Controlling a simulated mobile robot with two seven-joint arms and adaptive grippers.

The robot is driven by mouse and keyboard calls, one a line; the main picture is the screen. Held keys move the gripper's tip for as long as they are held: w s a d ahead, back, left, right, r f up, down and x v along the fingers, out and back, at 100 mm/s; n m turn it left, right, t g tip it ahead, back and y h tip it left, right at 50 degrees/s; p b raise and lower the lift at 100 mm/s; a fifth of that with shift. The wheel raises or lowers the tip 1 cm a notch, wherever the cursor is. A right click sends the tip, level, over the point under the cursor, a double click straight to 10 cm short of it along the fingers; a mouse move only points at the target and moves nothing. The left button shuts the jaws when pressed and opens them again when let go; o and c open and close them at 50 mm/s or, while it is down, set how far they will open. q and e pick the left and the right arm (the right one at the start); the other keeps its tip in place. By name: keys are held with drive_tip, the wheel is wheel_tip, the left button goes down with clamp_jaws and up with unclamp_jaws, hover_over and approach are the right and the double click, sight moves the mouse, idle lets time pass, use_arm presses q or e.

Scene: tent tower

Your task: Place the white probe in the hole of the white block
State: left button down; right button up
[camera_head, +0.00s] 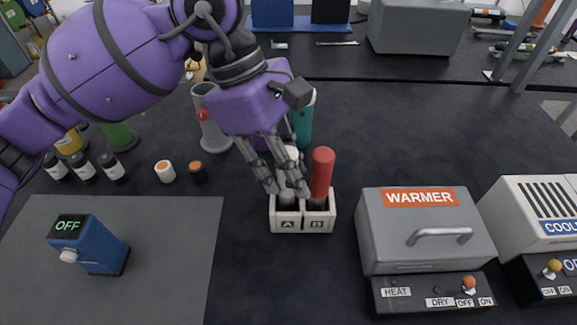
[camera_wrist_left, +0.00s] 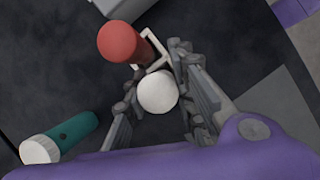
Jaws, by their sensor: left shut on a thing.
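The white block (camera_head: 303,220) stands on the dark table with two holes marked A and B. A red probe (camera_head: 322,172) stands upright in the B side; its red top also shows in the wrist view (camera_wrist_left: 119,42). My left gripper (camera_head: 285,192) points down over the A side and is shut on the white probe (camera_head: 291,154). In the wrist view the probe's round white top (camera_wrist_left: 157,92) sits between the fingers. The probe's lower end appears to be at or in hole A, but the fingers partly hide it, so its depth is unclear. My right gripper is not in view.
A teal bottle (camera_head: 304,122) and a grey stand (camera_head: 211,125) are behind the gripper. A grey warmer box (camera_head: 425,240) stands right of the block. A blue device (camera_head: 90,247) sits on a grey mat at left. The table in front of the block is clear.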

use_arm(q)
drive_tip(key=shift+f, duration=0.2)
drive_tip(key=c, duration=1.5)
unclamp_jaws()
drive_tip(key=shift+o, duration=0.2)
drive_tip(key=v, duration=1.2)
drive_tip(key=shift+r, duration=0.2)
